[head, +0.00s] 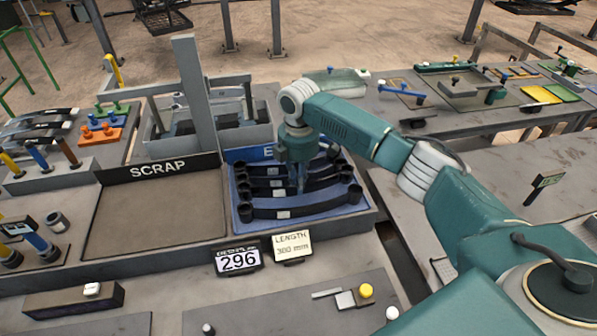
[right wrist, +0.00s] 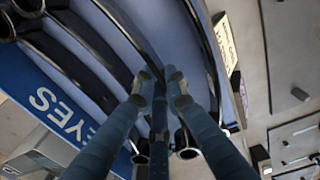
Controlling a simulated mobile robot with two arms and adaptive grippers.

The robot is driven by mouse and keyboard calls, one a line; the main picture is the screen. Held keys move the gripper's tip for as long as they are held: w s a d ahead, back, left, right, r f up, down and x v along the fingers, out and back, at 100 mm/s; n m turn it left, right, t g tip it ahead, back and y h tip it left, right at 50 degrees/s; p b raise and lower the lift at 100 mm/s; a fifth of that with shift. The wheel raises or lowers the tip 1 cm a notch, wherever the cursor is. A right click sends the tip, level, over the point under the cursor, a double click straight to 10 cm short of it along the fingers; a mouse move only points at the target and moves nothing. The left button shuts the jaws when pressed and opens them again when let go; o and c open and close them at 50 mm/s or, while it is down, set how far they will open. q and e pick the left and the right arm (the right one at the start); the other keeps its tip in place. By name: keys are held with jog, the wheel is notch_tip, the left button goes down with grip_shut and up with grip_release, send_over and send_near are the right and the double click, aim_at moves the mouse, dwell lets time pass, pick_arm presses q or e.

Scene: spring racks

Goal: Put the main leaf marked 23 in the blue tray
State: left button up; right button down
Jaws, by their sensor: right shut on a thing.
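The blue tray (head: 238,216) is in the middle of the head view and holds several dark curved leaves with eyes at their ends. The leaf nearest the front (head: 318,206) has a small pale label. My right gripper (head: 297,186) points down into the tray among the leaves. In the right wrist view its fingers (right wrist: 159,74) are shut on a dark leaf (right wrist: 140,45), with other leaves beside it. I cannot read a 23 on any leaf, so I cannot tell which one is held. My left gripper is in neither view.
A flat tray marked SCRAP (head: 150,212) adjoins on the left, bare inside. A grey upright post (head: 190,95) rises behind it. More leaves (head: 45,125) lie at the far left.

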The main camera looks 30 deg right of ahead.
jog(key=shift+w+f, duration=0.15)
jog(key=shift+f, duration=0.6)
jog(key=shift+f, duration=0.15)
jog(key=c, duration=1.8)
grip_release()
jog(key=shift+s+f, duration=0.1)
jog(key=shift+s, duration=0.1)
notch_tip(320, 180, up, 12)
jog(key=b, duration=0.3)
